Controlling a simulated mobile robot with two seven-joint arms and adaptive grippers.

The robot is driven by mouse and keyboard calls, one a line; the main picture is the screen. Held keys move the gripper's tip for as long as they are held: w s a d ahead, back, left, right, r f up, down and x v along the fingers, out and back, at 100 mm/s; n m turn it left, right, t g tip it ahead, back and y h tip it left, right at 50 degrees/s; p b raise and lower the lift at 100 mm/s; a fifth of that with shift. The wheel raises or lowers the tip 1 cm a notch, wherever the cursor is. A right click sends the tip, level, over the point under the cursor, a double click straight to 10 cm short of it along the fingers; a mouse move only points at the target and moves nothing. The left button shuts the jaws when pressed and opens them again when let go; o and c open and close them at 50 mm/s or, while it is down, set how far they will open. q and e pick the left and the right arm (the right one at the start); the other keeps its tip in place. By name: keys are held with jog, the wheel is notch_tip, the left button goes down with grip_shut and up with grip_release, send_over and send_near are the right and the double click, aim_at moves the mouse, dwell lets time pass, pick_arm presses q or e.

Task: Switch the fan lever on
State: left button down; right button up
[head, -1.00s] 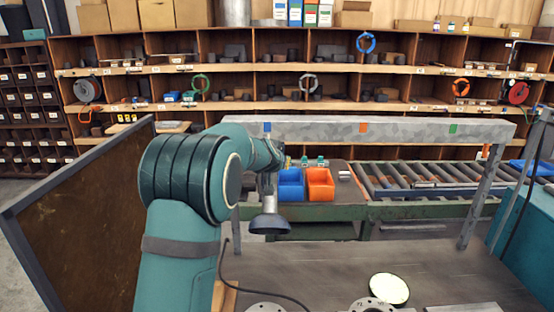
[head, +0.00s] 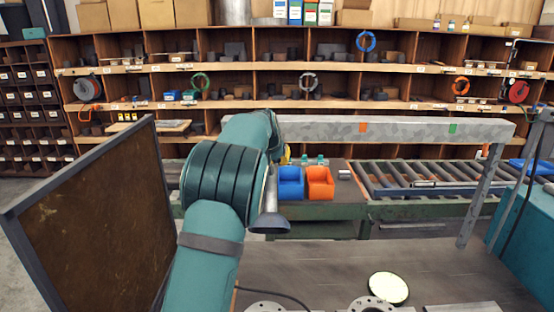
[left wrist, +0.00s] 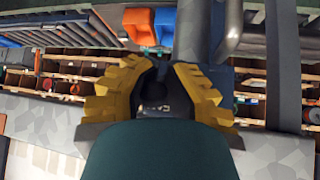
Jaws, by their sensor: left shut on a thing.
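In the left wrist view my left gripper (left wrist: 155,72) has its two stepped yellow fingers closed around a dark part (left wrist: 154,96) with small white markings. I cannot tell for certain that this part is the fan lever. In the head view my arm hides most of this gripper; only a bit of yellow (head: 287,153) shows past it, near the overhead beam. The grey speckled beam (head: 405,129) carries an orange mark and a green mark. A grey bell-shaped hood (head: 270,222) hangs below it, partly behind my arm. My right gripper is not in view.
A workbench (head: 330,262) below holds a round pale disc (head: 388,288) and metal flanges (head: 372,304). A brown panel (head: 95,215) stands at the left. Blue (head: 290,184) and orange (head: 320,184) bins and a roller conveyor (head: 430,178) lie behind.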

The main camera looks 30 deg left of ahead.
pick_arm(q)
jog(key=shift+d, duration=0.1)
jog(key=c, duration=0.8)
grip_release()
jog(key=shift+r, duration=0.1)
jog(key=v, duration=1.2)
jog(key=shift+w, duration=0.1)
